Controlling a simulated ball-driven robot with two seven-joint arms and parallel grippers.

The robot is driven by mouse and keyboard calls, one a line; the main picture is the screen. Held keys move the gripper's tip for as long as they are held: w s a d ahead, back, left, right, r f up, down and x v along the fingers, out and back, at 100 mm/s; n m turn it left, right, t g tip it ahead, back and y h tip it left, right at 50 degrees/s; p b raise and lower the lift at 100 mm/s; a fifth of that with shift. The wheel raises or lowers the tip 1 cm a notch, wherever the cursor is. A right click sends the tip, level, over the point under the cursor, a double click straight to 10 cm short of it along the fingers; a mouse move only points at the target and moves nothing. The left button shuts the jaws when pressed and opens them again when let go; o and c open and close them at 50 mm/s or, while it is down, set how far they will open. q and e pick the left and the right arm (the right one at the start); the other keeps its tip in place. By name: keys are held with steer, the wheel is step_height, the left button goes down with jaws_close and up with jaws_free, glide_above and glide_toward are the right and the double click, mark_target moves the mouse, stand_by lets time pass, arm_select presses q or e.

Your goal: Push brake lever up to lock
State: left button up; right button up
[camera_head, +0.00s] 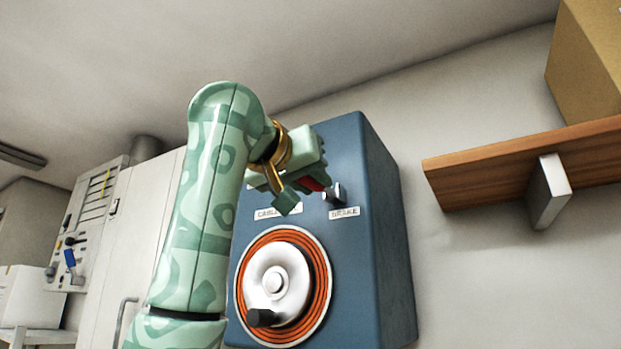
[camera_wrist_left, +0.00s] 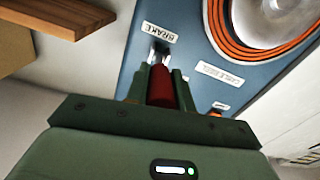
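The brake lever shows its red grip (camera_head: 313,184) and a grey metal mount on the front of a blue box (camera_head: 388,240), just above a white BRAKE label (camera_head: 344,212). My left gripper (camera_head: 305,184) is at the lever and partly hides it. In the left wrist view the red grip (camera_wrist_left: 160,87) lies between the two green fingers of my left gripper (camera_wrist_left: 160,80), which are closed against its sides. The metal mount (camera_wrist_left: 160,52) sits beyond the fingertips. The lever's exact angle is hard to tell. My right gripper is not in view.
A cable reel (camera_head: 276,285) with orange cable and a black crank knob is below the lever. A wooden shelf (camera_head: 500,165) with a cardboard box (camera_head: 590,60) juts out at the right. White cabinets and a control panel (camera_head: 85,225) stand at the left.

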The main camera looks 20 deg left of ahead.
arm_select(q)
jaws_close()
steer(key=shift+s+r+g+p, duration=0.1)
steer(key=shift+r+g+p, duration=0.45)
steer(key=shift+p, duration=0.2)
steer(key=r+g+p, duration=0.1)
steer(key=p, duration=0.2)
steer(key=r+g+p, duration=0.1)
steer(key=g+p, duration=0.1)
steer(key=r+g+y+p, duration=0.1)
steer(key=r+g+p, duration=0.1)
steer(key=p, duration=0.1)
steer(key=shift+w+p, duration=0.35)
steer(key=shift+w, duration=0.05)
steer(key=shift+w+g+p, duration=0.2)
steer(key=shift+g+p, duration=0.25)
steer(key=shift+p, duration=0.45)
